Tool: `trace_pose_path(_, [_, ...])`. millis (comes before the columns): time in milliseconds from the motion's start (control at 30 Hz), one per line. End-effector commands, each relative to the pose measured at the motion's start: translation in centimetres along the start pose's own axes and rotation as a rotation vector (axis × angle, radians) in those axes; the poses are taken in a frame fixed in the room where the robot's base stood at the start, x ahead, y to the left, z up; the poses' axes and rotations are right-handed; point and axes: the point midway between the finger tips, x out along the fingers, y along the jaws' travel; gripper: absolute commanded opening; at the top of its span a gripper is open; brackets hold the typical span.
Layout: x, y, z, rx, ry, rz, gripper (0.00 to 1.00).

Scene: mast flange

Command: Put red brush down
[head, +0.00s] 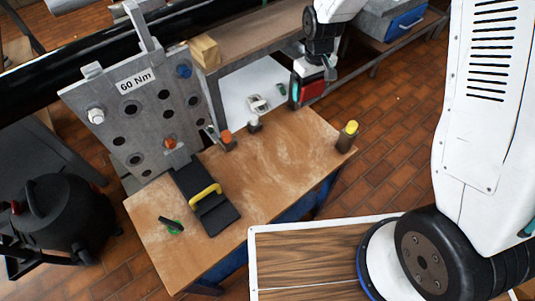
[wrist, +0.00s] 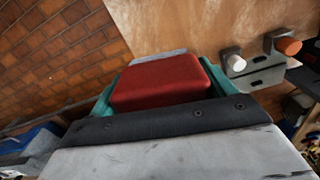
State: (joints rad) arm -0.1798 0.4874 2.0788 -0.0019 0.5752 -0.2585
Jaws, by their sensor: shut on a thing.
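The red brush (head: 313,89) is held in my gripper (head: 296,93), above the far right part of the wooden bench. In the wrist view the brush (wrist: 160,82) shows as a red block between the teal fingers of my gripper (wrist: 158,78). The fingers are shut on it, one on each side. I cannot make out bristles, and the brush's underside is hidden. The bench top (head: 275,160) lies below; I cannot tell the exact height of the brush above it.
A yellow-topped piece (head: 348,133) stands at the bench's right corner. Orange-topped (head: 228,139) and white-topped (head: 254,124) pieces stand near the back edge. A black board with a yellow handle (head: 205,194) lies left of centre. A grey flange plate (head: 145,110) rises at left. The bench middle is clear.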

Motion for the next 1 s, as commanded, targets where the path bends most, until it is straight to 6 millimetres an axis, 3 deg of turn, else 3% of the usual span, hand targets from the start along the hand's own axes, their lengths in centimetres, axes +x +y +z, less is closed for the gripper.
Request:
trace_pose_path(33, [0.7,-3.3,-0.1,-0.132,-0.003,-0.001,0.53])
trace_pose_path(167, [2.4,-11.0,0.6,-0.501,-0.005,0.0,0.53])
trace_pose_path(300, [4.1,-18.9,2.8,-0.92,-0.005,0.0,0.53])
trace_pose_path(400, [5.1,-23.7,5.0,-1.196,-0.004,0.001,0.53])
trace_pose_path(500, [6.0,-27.2,7.1,-1.422,-0.004,0.001,0.53])
trace_pose_path(633, [6.6,-29.9,9.2,-1.622,-0.003,0.002,0.53])
trace_pose_path(767, [6.9,-30.8,10.1,-1.712,-0.002,0.002,0.53])
trace_pose_path(867, [7.1,-29.7,9.8,-1.726,-0.001,0.002,0.53])
trace_pose_path(1000, [7.4,-26.2,8.8,-1.719,-0.002,0.002,0.53])
